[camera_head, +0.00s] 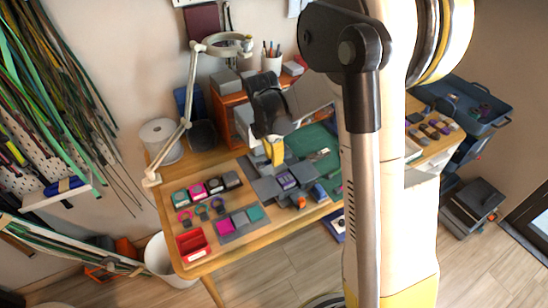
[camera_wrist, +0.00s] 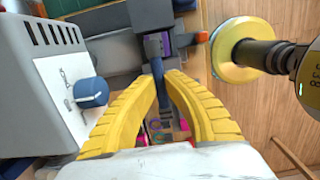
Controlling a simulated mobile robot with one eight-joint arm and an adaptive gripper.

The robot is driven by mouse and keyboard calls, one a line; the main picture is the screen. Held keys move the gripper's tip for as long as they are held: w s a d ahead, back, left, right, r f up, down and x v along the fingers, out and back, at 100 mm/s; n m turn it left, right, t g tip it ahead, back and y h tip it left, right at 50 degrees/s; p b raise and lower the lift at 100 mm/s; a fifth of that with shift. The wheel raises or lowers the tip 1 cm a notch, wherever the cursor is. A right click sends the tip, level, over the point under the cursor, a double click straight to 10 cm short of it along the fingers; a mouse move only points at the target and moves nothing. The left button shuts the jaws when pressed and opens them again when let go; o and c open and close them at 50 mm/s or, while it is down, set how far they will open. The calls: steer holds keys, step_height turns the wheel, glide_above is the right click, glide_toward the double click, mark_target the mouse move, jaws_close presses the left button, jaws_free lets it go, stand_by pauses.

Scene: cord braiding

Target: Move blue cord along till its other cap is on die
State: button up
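In the wrist view, my gripper (camera_wrist: 163,78) has its two yellow fingers bent in with their tips close together. A narrow dark blue strip, which looks like the blue cord (camera_wrist: 159,88), runs between the tips and seems pinched there. A purple piece (camera_wrist: 153,46) sits on the grey fixture just beyond the tips. In the head view, my gripper (camera_head: 275,152) points down above the grey fixture (camera_head: 265,189), and a purple-topped block (camera_head: 287,181) lies close to it. The cord's caps cannot be made out, and I cannot tell which part is the die.
A grey box with a blue knob (camera_wrist: 91,92) stands close left of my fingers in the wrist view. A round yellow-rimmed part (camera_wrist: 233,72) is on the right. The wooden table (camera_head: 165,200) holds small coloured pieces, a red tray (camera_head: 192,244) and a lamp (camera_head: 188,85).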

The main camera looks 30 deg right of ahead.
mark_target(270, 160)
steer(key=o, duration=0.4)
steer(key=shift+r, duration=0.15)
step_height(270, 160, up, 12)
steer(key=a, duration=0.1)
steer(key=shift+a, duration=0.25)
